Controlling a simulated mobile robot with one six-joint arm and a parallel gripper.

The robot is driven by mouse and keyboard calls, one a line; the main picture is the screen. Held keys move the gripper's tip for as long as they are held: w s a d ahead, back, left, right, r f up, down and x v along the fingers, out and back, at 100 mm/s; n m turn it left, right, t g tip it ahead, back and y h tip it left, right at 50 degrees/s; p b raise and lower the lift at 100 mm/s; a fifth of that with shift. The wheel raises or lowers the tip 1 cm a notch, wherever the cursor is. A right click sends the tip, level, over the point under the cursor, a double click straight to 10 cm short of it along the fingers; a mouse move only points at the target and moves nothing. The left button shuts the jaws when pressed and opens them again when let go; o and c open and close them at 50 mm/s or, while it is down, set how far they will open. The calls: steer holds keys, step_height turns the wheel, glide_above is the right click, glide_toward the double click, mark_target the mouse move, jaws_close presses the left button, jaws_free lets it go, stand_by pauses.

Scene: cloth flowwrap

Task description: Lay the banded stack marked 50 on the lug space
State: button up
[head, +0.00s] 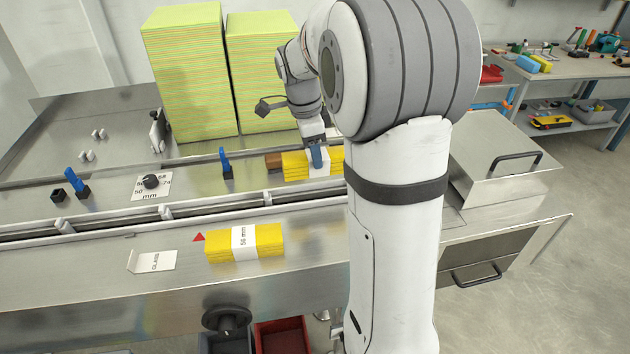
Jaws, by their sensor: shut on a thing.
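My gripper (317,156) is shut on a yellow stack (295,166) with a white band, beyond the conveyor channel. The gripper covers part of the band, and I cannot read a mark on it. My arm hides the stack's right end. I cannot tell whether this stack is lifted or rests on the deck. Another yellow banded stack (220,247) lies on the near steel ledge; its band seems to read 56 mm. The lug conveyor (115,222) runs across the machine, with pale lugs spaced along it. The lug spaces visible left of my arm look empty.
A brown block (273,161) touches or nearly touches the held stack's left end. Blue levers (225,162) and a dial plate (139,193) stand on the deck. Tall yellow-green stacks (188,75) stand behind. A small card (155,261) and red triangle (198,237) are on the ledge.

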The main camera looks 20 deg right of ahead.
step_height(320, 180, down, 9)
steer(key=shift+s+d+r+p, duration=0.1)
steer(key=shift+s+r+p, duration=0.05)
steer(key=shift+p, duration=0.35)
steer(key=o, duration=0.6)
steer(key=shift+f, duration=0.2)
steer(key=o, duration=0.4)
steer(key=shift+r, duration=0.1)
steer(key=shift+o, duration=0.2)
